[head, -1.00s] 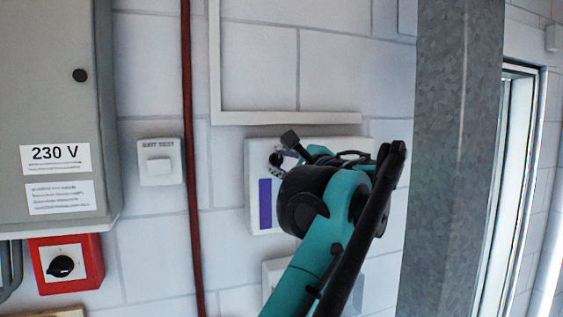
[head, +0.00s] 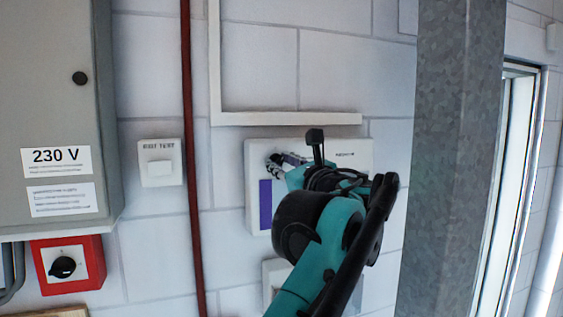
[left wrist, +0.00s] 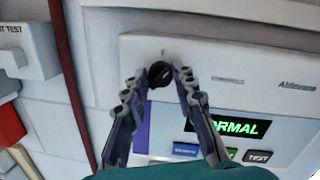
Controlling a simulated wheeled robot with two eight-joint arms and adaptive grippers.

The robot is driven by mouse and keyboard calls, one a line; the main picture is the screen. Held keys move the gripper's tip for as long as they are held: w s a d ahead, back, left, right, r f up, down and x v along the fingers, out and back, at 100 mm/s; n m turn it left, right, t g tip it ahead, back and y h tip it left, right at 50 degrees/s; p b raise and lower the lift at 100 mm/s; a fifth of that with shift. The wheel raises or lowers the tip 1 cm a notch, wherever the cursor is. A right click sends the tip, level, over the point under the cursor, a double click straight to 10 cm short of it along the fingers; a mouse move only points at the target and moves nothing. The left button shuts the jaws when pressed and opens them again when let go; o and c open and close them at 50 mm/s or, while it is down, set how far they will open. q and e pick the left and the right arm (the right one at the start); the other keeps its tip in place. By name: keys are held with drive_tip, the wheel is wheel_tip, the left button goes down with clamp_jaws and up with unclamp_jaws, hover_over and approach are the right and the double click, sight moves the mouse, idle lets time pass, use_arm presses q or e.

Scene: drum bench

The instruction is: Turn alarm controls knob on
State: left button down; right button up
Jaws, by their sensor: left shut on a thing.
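The alarm controls panel (head: 252,158) is a white box on the wall, mostly hidden behind my left arm in the head view. In the left wrist view, the panel (left wrist: 240,60) has a black round knob (left wrist: 159,74) at its upper left, with a small mark above it. My left gripper (left wrist: 159,82) has one fingertip on each side of the knob and is shut on it. In the head view, the left gripper (head: 276,163) reaches the panel's upper left, and the knob is hidden. My right gripper is not in view.
The panel has a green lit display (left wrist: 228,127) reading "NORMAL" and buttons below it. A white switch (head: 160,163), a red pipe (head: 188,120) and a red box with a black rotary switch (head: 62,266) are left. A metal column (head: 452,150) stands right.

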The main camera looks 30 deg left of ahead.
use_arm(q)
drive_tip(key=m, duration=0.6)
drive_tip(key=shift+f+t, duration=0.1)
drive_tip(key=shift+t, duration=0.3)
drive_tip(key=shift+m+t+h+p, duration=0.4)
drive_tip(key=shift+m+p, duration=0.05)
drive_tip(key=shift+m, duration=2.15)
drive_tip(key=shift+f, duration=0.1)
drive_tip(key=c, duration=1.2)
unclamp_jaws()
drive_tip(key=shift+s+d, duration=0.1)
drive_tip(key=v, duration=1.1)
drive_tip(key=shift+s+d+f, duration=0.1)
drive_tip(key=shift+s+d, duration=0.15)
drive_tip(key=shift+s, duration=0.05)
